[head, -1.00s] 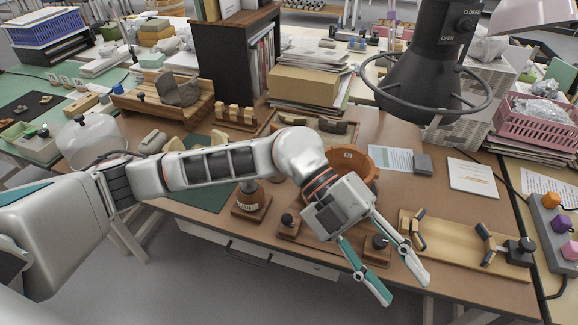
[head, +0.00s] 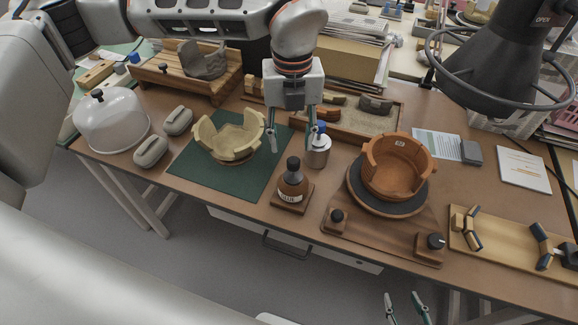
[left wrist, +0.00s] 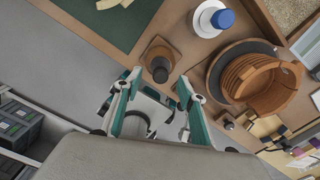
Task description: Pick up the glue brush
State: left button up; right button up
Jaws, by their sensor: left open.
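A brown glue bottle (head: 291,187) with a dark cap stands upright in a wooden block at the table's front. It also shows in the left wrist view with its dark cap (left wrist: 160,70) facing the camera. I cannot make out a separate brush; only the dark top shows. My left gripper (head: 292,137) is open, pointing down, and appears just behind and above the bottle. In the left wrist view, the cap appears between the open fingertips (left wrist: 158,80), with no visible contact. My right gripper (head: 404,296) is open and empty at the bottom edge, in front of the table.
A metal jar with a blue cap (head: 318,150) stands close to the left gripper's right finger. A partial orange pot (head: 397,166) sits on a dark turntable to the right. A pale partial bowl (head: 231,138) sits on a green mat (head: 200,178) to the left.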

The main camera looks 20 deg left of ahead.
aim_at(293, 159)
pick_arm(q)
jog(key=f, duration=0.7)
jog(key=shift+s+d+f, duration=0.1)
jog(key=shift+s+d, duration=0.25)
jog(key=c, duration=0.9)
